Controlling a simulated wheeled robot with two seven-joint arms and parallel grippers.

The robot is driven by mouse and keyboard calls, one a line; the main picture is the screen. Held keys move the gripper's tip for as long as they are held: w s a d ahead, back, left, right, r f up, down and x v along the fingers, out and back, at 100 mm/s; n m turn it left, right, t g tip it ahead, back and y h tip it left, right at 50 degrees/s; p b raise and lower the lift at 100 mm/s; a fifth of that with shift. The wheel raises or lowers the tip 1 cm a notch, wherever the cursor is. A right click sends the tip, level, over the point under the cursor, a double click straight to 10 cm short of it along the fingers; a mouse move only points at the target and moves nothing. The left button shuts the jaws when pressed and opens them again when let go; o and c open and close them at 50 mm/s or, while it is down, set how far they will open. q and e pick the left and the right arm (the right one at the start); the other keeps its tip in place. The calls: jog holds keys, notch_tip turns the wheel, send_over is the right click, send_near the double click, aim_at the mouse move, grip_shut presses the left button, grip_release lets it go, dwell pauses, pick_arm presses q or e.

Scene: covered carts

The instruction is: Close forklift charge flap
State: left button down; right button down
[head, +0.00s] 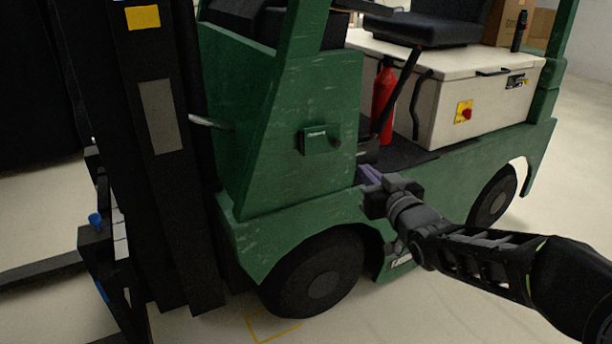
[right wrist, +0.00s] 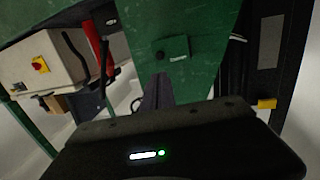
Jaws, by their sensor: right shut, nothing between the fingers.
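The green forklift (head: 300,85) fills the middle of the head view. Its charge flap (head: 316,139) is a small green square plate with a pale label on the front body panel, beside a dark round part. It also shows in the right wrist view (right wrist: 174,48), with the dark round part at its left edge. I cannot tell how far the flap stands open. My right gripper (head: 367,176) is shut and empty, below and right of the flap, apart from it. Its fingers show in the right wrist view (right wrist: 155,97), pointing towards the panel. My left gripper is not in view.
The forklift's dark mast (head: 155,130) stands at the left, with a fork (head: 40,270) low beside it. A red extinguisher (head: 383,100) and a cream battery box (head: 445,85) are right of the panel. The front wheel (head: 318,275) is below.

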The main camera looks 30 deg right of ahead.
dwell(0.4)
jog(key=b, duration=0.2)
send_near(338, 138)
jog(key=w, duration=0.4)
jog(key=shift+a+f, duration=0.2)
jog(key=shift+f, duration=0.1)
jog(key=shift+w+d, duration=0.7)
jog(key=shift+d, duration=0.15)
jog(key=shift+r, duration=0.1)
